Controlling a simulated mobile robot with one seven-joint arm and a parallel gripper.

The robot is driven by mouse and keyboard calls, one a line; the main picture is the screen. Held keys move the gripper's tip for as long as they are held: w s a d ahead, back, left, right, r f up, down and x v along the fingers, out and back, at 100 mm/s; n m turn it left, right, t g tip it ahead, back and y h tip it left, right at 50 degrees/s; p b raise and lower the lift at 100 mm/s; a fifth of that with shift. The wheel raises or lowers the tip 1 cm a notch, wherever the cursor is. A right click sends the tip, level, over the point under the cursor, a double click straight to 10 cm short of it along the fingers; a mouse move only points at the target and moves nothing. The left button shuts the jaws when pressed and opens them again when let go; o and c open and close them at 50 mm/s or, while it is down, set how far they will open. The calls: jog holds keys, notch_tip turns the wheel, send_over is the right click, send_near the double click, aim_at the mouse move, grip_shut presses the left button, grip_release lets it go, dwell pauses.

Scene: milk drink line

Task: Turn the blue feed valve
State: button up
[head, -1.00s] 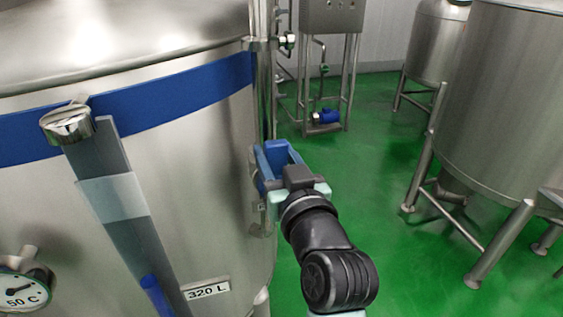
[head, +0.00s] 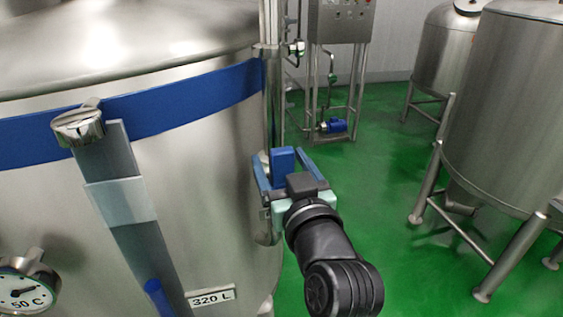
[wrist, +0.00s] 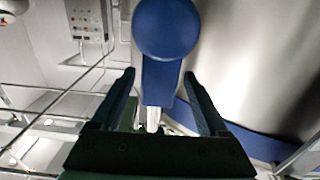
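The blue feed valve handle (wrist: 165,30) shows in the wrist view as a round blue end with a flat blue lever below it. In the head view it is a blue block (head: 283,162) beside the tank's right edge. My gripper (head: 280,156) is open, with one blue finger on each side of the handle. In the wrist view my gripper (wrist: 159,74) has its two fingers apart, with the lever between them and gaps visible on both sides. The valve body behind the handle is mostly hidden.
The large steel tank (head: 215,150) with a blue band stands close on the left. A vertical pipe (head: 272,100) runs near the handle. A control box stand (head: 340,20) is behind. Legged tanks (head: 510,110) stand right, with open green floor (head: 390,210) between.

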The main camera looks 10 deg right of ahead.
jog(key=s+b, duration=0.3)
jog(key=s, duration=1)
jog(key=shift+d, duration=0.2)
